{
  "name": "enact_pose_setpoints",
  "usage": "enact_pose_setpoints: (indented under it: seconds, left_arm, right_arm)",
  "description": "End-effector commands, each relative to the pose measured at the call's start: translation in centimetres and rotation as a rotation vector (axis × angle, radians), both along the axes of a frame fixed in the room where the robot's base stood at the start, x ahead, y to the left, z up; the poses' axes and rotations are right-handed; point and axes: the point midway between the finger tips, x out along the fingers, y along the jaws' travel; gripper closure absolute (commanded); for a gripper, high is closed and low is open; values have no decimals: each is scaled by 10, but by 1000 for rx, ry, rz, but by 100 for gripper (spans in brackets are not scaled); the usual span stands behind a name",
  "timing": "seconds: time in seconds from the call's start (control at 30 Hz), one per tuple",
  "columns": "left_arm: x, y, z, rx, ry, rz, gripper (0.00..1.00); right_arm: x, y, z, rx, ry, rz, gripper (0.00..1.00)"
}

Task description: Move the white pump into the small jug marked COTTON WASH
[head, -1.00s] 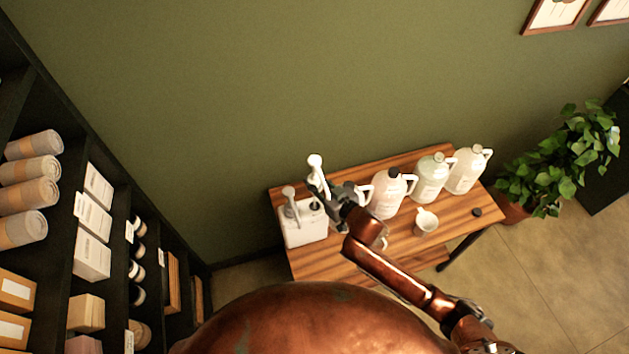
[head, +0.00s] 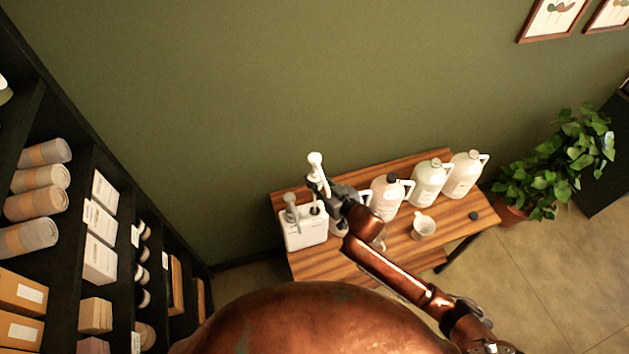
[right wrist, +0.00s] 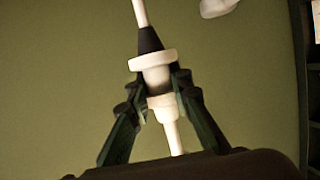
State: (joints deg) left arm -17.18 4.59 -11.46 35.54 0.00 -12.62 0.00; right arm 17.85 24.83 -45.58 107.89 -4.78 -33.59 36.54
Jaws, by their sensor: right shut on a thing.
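The white pump (head: 316,161) is upright in my right gripper (head: 322,189), above the back of the white two-hole container (head: 304,234). In the right wrist view the fingers (right wrist: 160,88) close on the pump's white collar (right wrist: 151,60) from both sides. Its dark cone and white stem show above and a white tube below. Jugs with handles stand to the right: one with a dark cap (head: 386,199), a pale green one (head: 429,184) and a cream one (head: 465,174). Another jug is partly hidden behind my gripper. Labels are too small to read. My left gripper is out of view.
A grey pump (head: 290,209) stands in the container beside a dark opening (head: 315,209). A small white cup (head: 423,226) and a dark cap (head: 474,216) are on the wooden table (head: 399,244). A stocked shelf (head: 120,200) is left; a plant (head: 557,170) is right.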

Motion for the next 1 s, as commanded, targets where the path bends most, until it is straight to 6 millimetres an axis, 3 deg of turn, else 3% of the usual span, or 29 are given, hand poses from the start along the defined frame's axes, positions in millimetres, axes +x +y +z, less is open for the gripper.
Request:
enact_pose_setpoints:
  seconds: [0.4,1.0]
  left_arm:
    - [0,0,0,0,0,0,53]
    - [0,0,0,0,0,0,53]
  right_arm:
    - [0,0,31,-1,-2,1,100]
    - [0,0,43,1,-2,1,100]
